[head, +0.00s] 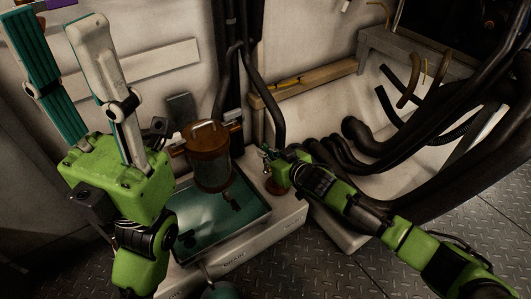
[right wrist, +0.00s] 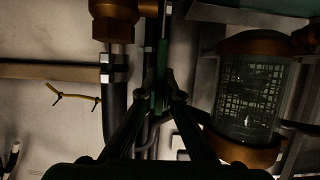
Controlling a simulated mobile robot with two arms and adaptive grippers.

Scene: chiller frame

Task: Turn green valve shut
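The green valve handle (right wrist: 163,58) is a narrow upright green bar in the middle of the right wrist view. My right gripper (right wrist: 166,98) has its dark fingertips close together around the lower part of this bar. In the head view the right gripper (head: 271,160) reaches in from the right to a small green part by the pipes; the gripper hides most of the valve there. My left gripper (head: 55,22) is raised at the upper left, its fingers wide apart and empty, away from the valve.
A copper-capped glass canister (head: 210,158) stands left of the right gripper, above a teal tray (head: 210,240). It is close by at right in the wrist view (right wrist: 250,95). Thick black hoses (head: 375,145) crowd the right side. Metal floor (head: 420,225) lies at lower right.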

